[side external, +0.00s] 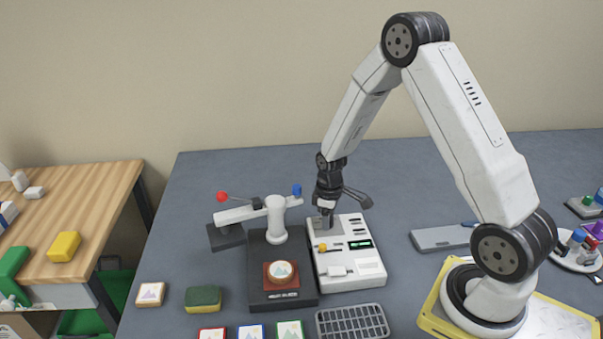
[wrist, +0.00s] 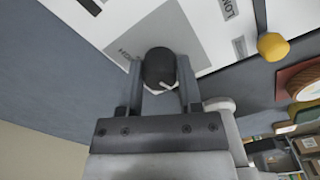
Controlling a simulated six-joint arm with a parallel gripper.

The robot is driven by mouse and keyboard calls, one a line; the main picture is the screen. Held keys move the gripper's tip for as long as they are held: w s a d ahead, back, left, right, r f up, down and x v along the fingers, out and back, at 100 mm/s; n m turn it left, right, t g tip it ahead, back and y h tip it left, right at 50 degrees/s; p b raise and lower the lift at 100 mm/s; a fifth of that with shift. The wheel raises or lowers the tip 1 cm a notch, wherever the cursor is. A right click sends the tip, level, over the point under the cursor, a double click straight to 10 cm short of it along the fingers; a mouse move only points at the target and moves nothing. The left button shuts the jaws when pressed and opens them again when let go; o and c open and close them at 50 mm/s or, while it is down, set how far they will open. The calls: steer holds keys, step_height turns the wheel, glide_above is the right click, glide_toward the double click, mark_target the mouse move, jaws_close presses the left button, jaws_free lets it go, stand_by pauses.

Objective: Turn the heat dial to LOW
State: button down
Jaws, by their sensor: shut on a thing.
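The white control box (side external: 375,281) stands right of the dark press base. My gripper (side external: 326,222) points down onto the grey panel at its back left. In the wrist view, my gripper (wrist: 160,88) is shut on the dark round heat dial (wrist: 159,66), with one finger on each side. A white mark shows at the dial's lower edge, partly by the fingers; I cannot tell its exact setting. A LOW label (wrist: 228,9) is at the upper right, and a partly hidden label, apparently HIGH (wrist: 126,53), is beside the dial. The dial is hidden in the side view.
A yellow knob (side external: 323,246) and a green display (side external: 360,244) are on the box. The press arm (side external: 240,213), with red and blue balls, stands close left. A dark rack (side external: 352,321) lies in front. The table behind is clear.

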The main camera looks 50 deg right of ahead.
steer(key=m, duration=0.4)
steer(key=shift+m, duration=2.5)
steer(key=shift+c, duration=1.4)
jaws_free()
steer(key=shift+r, duration=0.2)
steer(key=shift+r, duration=3.75)
